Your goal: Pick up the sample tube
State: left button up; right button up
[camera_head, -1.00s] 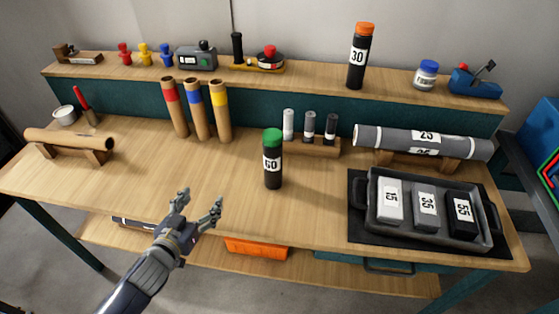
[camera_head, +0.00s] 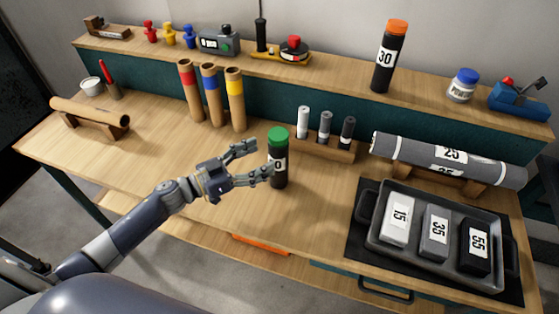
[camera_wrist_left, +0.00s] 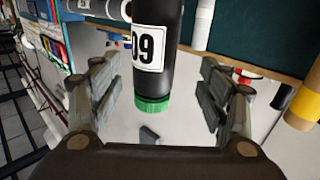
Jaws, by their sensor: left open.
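A black tube with a green cap (camera_head: 279,162) stands upright on the bench. Its white label is partly covered by a fingertip. My left gripper (camera_head: 262,159) is open, just left of this tube, with its fingers pointing at it. In the left wrist view the tube (camera_wrist_left: 157,45) appears cap-down between the two spread fingers, its label partly seen; I cannot tell if a finger touches it. Another black tube, with an orange cap and label 30 (camera_head: 385,58), stands on the raised back shelf. My right gripper is not in view.
A rack with three small tubes (camera_head: 325,148) stands close behind the green-capped tube. Cardboard tubes (camera_head: 210,95) stand behind the gripper. At right are a grey roll on a cradle (camera_head: 448,160) and a tray of labelled boxes (camera_head: 375,238). The bench's left middle is clear.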

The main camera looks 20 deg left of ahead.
aim_at(279, 152)
pick_arm(q)
jog(key=x, duration=0.2)
jog(key=p+x, duration=0.1)
jog(key=x, duration=0.3)
jog(key=shift+s+d+p, duration=0.3)
jog(key=shift+w+d+f, duration=0.15)
jog(key=shift+w+f, duration=0.05)
jog(key=shift+w, duration=0.05)
jog(key=shift+s, duration=0.1)
jog(key=shift+c, duration=0.8)
jog(key=c, duration=1.1)
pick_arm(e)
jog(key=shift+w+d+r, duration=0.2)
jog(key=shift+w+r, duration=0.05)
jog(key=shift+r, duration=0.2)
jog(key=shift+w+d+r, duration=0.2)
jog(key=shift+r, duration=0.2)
